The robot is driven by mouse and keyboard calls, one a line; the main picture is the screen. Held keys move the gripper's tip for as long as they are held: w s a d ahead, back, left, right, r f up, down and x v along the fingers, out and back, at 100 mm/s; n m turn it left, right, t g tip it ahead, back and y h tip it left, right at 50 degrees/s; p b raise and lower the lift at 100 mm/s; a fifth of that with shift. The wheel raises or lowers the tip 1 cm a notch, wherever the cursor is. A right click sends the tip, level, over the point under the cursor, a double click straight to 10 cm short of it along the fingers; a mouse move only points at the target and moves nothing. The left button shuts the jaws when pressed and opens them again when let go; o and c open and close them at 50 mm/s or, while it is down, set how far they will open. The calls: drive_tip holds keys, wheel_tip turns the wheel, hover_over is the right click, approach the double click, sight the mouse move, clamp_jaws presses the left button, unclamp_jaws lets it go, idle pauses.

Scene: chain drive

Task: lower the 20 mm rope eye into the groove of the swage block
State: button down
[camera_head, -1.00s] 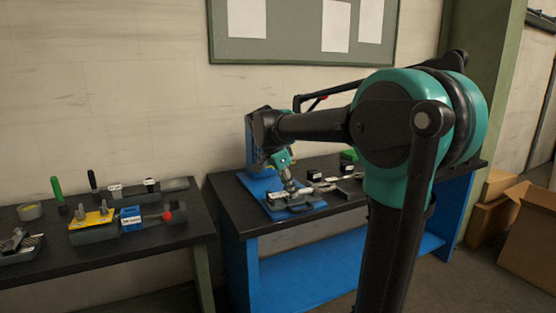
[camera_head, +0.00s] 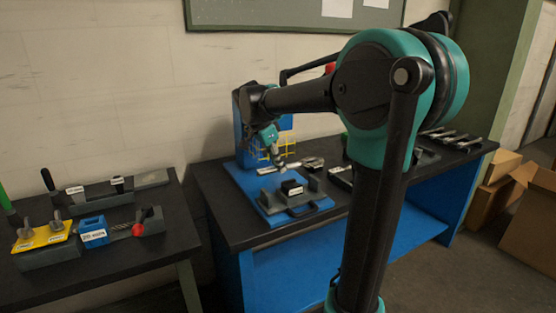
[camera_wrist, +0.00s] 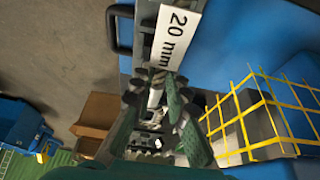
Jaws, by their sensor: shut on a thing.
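My gripper (camera_wrist: 160,108) is shut on a small pale metal piece (camera_wrist: 156,94), seemingly the rope eye; its shape is mostly hidden between the fingers. In the head view my gripper (camera_head: 280,166) hangs over the blue base plate (camera_head: 246,184), just above and behind a grey block (camera_head: 312,183) with a black-and-white tag, likely the swage block. The white "20 mm" label (camera_wrist: 178,38) shows just beyond the fingertips in the wrist view. I cannot make out the groove, or whether the held piece touches the block.
A yellow wire cage (camera_wrist: 255,120) stands close to the right of my fingers, over a grey part. A blue upright (camera_head: 245,130) rises behind the plate. A black handle (camera_head: 302,210) is at its front. Several metal parts (camera_head: 450,137) lie on the right of the bench.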

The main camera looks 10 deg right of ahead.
sight(276, 173)
drive_tip(key=shift+f, duration=2.6)
drive_tip(key=shift+f, duration=0.5)
drive_tip(key=c, duration=1.4)
unclamp_jaws()
